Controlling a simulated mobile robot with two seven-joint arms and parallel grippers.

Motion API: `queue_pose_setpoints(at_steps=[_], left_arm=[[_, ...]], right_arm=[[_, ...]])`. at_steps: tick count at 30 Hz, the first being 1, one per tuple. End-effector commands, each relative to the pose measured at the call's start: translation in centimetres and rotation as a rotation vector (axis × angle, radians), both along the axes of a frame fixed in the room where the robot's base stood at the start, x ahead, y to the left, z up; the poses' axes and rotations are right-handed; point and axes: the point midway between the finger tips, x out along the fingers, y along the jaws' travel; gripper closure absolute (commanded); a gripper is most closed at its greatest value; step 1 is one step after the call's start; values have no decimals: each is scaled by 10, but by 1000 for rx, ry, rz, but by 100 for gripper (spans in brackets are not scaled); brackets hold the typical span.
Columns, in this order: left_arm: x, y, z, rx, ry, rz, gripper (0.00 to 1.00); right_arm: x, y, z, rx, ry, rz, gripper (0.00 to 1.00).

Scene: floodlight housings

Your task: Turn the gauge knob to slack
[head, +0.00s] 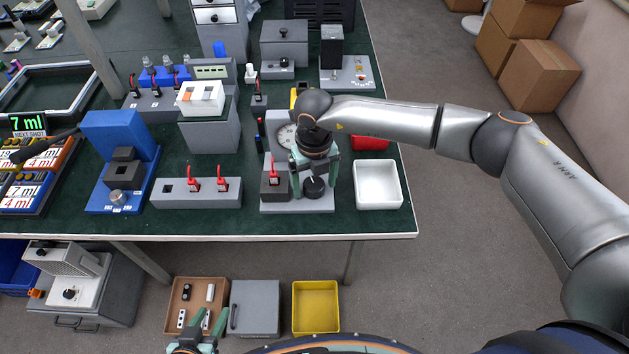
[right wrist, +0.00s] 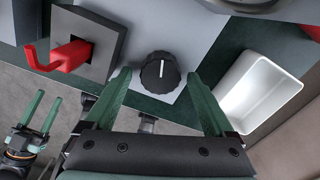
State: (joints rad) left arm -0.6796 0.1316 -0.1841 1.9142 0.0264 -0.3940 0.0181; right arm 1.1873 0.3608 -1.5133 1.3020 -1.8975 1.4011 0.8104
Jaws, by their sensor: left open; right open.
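The gauge knob is a round black knob (head: 314,188) on the light grey front plate of the gauge unit (head: 297,204). In the right wrist view the knob (right wrist: 160,73) shows a white pointer line running nearly straight up the picture; no slack marking is readable. My right gripper (head: 314,183) is over the knob, its open green fingers (right wrist: 158,80) on either side with gaps, not closed on it. The round dial (head: 286,136) is partly hidden by my right arm. My left gripper (head: 211,317) is open and empty, low in front of the table.
A dark block with a red hook-shaped lever (right wrist: 72,55) stands close left of the knob. A white bin (head: 378,184) stands to the right, near the table's edge. A grey box with two red levers (head: 197,193) is further left. A yellow bin (head: 316,306) is below the table.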

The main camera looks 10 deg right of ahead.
Motion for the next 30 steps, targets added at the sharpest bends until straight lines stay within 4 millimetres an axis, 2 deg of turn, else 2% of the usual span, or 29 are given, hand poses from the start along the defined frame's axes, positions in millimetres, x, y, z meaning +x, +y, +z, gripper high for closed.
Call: queue_pose_setpoints(at_steps=[8, 30], left_arm=[[0, 0, 0, 0, 0, 0, 50], [0, 0, 0, 0, 0, 0, 50]], right_arm=[[0, 0, -1, 0, 0, 0, 13], [0, 0, -1, 0, 0, -1, 96]])
